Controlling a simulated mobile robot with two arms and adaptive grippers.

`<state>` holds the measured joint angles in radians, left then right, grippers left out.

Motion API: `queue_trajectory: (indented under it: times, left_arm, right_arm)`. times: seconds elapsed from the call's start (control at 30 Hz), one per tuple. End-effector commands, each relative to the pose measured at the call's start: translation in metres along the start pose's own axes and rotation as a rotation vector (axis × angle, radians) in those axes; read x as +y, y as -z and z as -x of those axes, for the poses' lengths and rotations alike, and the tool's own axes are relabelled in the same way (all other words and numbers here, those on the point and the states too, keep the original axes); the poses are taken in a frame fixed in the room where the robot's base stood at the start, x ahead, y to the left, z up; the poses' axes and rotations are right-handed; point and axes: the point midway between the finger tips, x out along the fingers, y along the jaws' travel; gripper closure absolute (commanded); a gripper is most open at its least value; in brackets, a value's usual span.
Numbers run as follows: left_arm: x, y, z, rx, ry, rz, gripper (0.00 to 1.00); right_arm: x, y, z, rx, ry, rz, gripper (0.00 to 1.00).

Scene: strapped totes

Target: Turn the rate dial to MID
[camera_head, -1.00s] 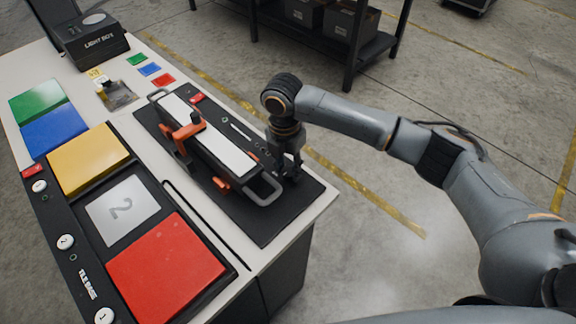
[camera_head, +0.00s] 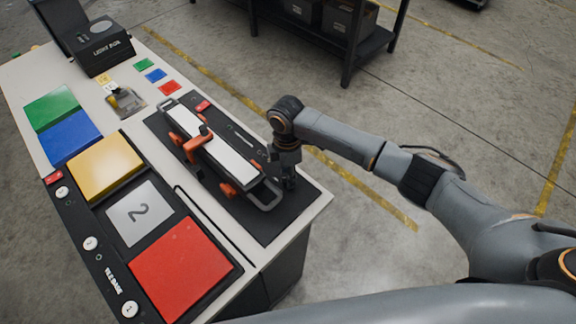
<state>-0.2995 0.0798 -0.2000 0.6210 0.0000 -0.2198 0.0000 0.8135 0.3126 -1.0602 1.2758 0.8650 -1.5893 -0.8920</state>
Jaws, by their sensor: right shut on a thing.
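My right gripper (camera_head: 287,178) points down at the right part of a black panel (camera_head: 250,225) on the bench, just beyond the end of a long strapped device. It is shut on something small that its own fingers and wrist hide. I cannot make out the rate dial or its MID mark; if it is there, it is under the gripper. The strapped device (camera_head: 225,160) has a white top, an orange clamp (camera_head: 197,143) and grey end handles. The gripper is beside its near right handle (camera_head: 268,197). My left gripper is not in view.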

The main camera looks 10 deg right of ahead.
Motion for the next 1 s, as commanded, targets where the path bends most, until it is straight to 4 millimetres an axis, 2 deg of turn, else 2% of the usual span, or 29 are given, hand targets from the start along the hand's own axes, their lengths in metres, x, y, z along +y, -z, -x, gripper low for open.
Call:
queue_trajectory:
  times: [0.03, 0.1, 0.4, 0.7, 1.0]
  left_arm:
    - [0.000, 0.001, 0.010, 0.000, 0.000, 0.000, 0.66]
    - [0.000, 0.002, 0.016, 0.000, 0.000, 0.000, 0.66]
    - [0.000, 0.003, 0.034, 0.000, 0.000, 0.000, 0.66]
    - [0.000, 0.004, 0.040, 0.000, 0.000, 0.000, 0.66]
    - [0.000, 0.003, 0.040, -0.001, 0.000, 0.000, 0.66]
  right_arm:
    - [-0.002, 0.001, 0.004, 0.004, 0.005, -0.040, 0.97]
    - [-0.002, 0.001, 0.004, 0.007, 0.004, -0.096, 0.97]
    - [-0.002, 0.000, 0.001, 0.017, 0.004, -0.281, 0.97]
    - [-0.001, 0.000, 0.000, 0.022, 0.001, -0.360, 0.97]
    - [-0.001, 0.000, -0.001, 0.022, 0.000, -0.369, 0.97]
